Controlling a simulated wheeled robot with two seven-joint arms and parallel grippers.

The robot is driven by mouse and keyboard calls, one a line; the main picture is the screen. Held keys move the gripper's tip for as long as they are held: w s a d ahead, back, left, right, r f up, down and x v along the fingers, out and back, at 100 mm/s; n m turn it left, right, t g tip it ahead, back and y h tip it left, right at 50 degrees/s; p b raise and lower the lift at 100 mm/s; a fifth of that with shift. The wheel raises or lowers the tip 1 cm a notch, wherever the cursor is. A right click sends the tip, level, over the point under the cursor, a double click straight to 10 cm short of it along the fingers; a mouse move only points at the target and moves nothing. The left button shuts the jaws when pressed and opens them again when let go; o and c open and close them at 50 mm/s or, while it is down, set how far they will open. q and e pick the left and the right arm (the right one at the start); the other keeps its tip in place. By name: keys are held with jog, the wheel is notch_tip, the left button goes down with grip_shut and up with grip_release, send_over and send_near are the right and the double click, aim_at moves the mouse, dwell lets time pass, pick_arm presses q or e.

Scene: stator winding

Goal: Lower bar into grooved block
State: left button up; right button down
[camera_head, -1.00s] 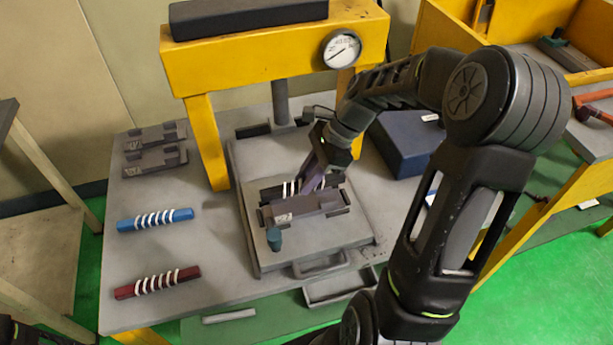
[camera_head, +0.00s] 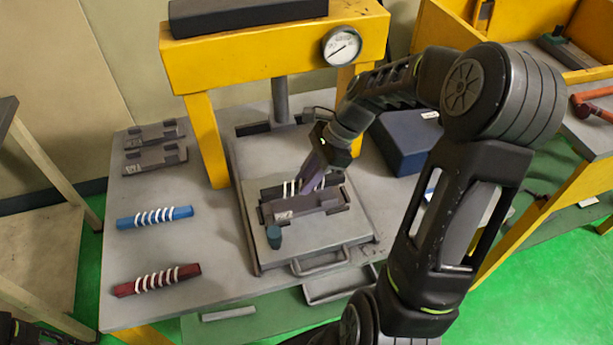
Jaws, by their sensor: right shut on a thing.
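A dark bar with white windings (camera_head: 274,193) is at the grey grooved block (camera_head: 300,206) on the press plate, under the yellow press. My right gripper (camera_head: 308,187) comes down from the upper right and is shut on this bar. The block's front side and the gripper hide the bar's lower side and part of its length. I cannot tell whether the bar touches the groove floor.
A teal cylinder (camera_head: 274,237) stands at the plate's front left. A blue bar (camera_head: 155,217) and a dark red bar (camera_head: 157,280) lie on the left of the table. Two grey blocks (camera_head: 155,158) lie behind them. A dark blue box (camera_head: 405,148) stands right of the press.

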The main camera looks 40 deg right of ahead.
jog(key=shift+f+b, duration=0.55)
jog(key=shift+f, duration=0.7)
jog(key=shift+f, duration=0.1)
jog(key=shift+f+b, duration=0.5)
jog(key=shift+f, duration=0.3)
jog(key=c, duration=0.8)
grip_release()
jog(key=shift+o, duration=0.2)
